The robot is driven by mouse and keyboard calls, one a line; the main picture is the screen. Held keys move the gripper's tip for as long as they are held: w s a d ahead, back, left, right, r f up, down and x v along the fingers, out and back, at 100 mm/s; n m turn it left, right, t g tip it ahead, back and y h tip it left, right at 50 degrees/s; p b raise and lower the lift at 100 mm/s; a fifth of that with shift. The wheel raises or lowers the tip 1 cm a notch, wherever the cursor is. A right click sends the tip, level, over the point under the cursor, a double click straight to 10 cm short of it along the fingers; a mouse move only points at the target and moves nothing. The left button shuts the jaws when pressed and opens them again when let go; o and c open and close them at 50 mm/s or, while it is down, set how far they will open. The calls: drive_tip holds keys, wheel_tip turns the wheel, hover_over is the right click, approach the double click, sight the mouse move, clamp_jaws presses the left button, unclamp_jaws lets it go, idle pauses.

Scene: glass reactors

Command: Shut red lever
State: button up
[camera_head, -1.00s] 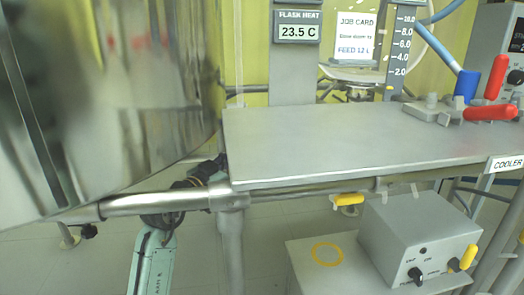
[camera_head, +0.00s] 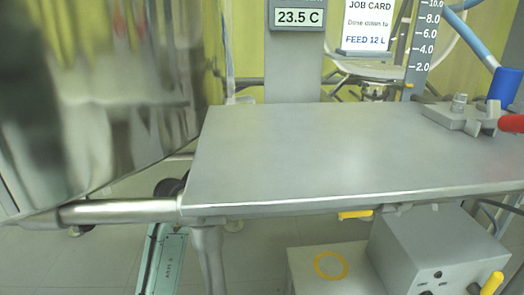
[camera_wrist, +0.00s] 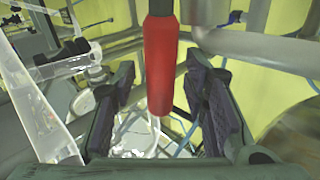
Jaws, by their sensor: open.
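A red lever handle (camera_wrist: 161,60) fills the middle of the wrist view, hanging down from the top edge. Its rounded lower end lies in line with the gap of my gripper (camera_wrist: 160,88). My gripper is open, with a dark ridged pad on each side of the handle and a visible gap on both sides. How deep the handle sits between the pads I cannot tell. In the head view a red handle (camera_head: 512,123) is cut off by the right edge, beside a grey fitting on the bench. Whether both views show the same handle I cannot tell. My gripper is not in the head view.
A large shiny vessel (camera_head: 100,90) is close at the left. A grey box (camera_head: 430,245) with a yellow handle (camera_head: 492,284) stands below the bench. Pipes (camera_wrist: 255,48) and clear glassware (camera_wrist: 35,105) surround my gripper.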

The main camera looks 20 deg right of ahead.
drive_tip(key=shift+w+d, duration=0.1)
idle(0.3)
clamp_jaws()
idle(0.4)
